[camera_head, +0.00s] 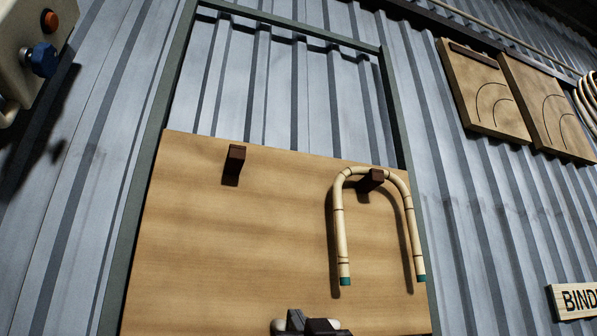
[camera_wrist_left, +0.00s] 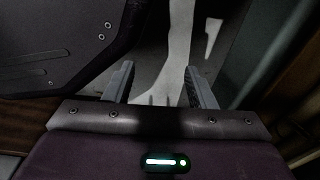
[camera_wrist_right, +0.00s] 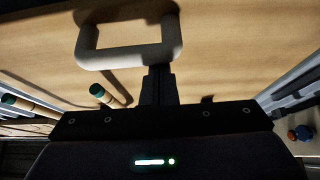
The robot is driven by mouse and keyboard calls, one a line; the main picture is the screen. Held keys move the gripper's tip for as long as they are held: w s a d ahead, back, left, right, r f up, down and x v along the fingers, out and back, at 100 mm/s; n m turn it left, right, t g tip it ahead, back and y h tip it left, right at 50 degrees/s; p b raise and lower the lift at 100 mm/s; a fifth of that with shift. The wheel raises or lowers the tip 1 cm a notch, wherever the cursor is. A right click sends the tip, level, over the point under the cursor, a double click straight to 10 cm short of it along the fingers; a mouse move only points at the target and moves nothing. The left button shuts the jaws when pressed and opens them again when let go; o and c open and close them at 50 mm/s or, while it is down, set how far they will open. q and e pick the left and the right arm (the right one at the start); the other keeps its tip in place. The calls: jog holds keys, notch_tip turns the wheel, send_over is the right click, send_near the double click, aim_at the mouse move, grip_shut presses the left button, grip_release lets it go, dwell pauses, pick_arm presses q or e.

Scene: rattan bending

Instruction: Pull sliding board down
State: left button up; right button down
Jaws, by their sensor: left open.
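The sliding board (camera_head: 230,250) is a tan wooden panel in a green metal frame on the wall; it also fills the right wrist view (camera_wrist_right: 240,50). Its pale handle (camera_head: 278,326) shows at the bottom edge of the head view, and as a loop in the right wrist view (camera_wrist_right: 90,45). My right gripper (camera_head: 309,322) is at this handle, fingers together. In the right wrist view the fingers (camera_wrist_right: 158,82) meet the handle's near bar; their tips are hidden there. My left gripper (camera_wrist_left: 160,85) is open, with nothing between its fingers, away from the board.
A bent rattan cane (camera_head: 339,230) with teal ends hangs on a dark peg (camera_head: 370,180) on the board. Another peg (camera_head: 235,158) is bare. A control box (camera_head: 30,35) is at upper left. Pattern boards (camera_head: 485,95) hang at upper right. The frame's upper part is empty.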

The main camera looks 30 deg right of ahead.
pick_arm(q)
jog(key=w+d+r+b, duration=0.1)
jog(key=w+r+b, duration=0.15)
jog(key=w, duration=0.35)
jog(key=w+d+r+b, duration=0.1)
jog(key=d+r+b, duration=0.15)
jog(key=r, duration=0.75)
jog(key=w+d+r+b, duration=0.1)
jog(key=r+b, duration=0.3)
jog(key=r, duration=0.6)
jog(key=w+d+f+m+t+h+b, duration=0.2)
jog(key=w+d+t+h+b, duration=0.1)
jog(key=d+b, duration=0.2)
jog(key=shift+d+b, duration=0.3)
jog(key=shift+d, duration=0.75)
pick_arm(e)
notch_tip(320, 180, down, 21)
jog(key=shift+w, duration=0.2)
jog(key=shift+r, duration=0.1)
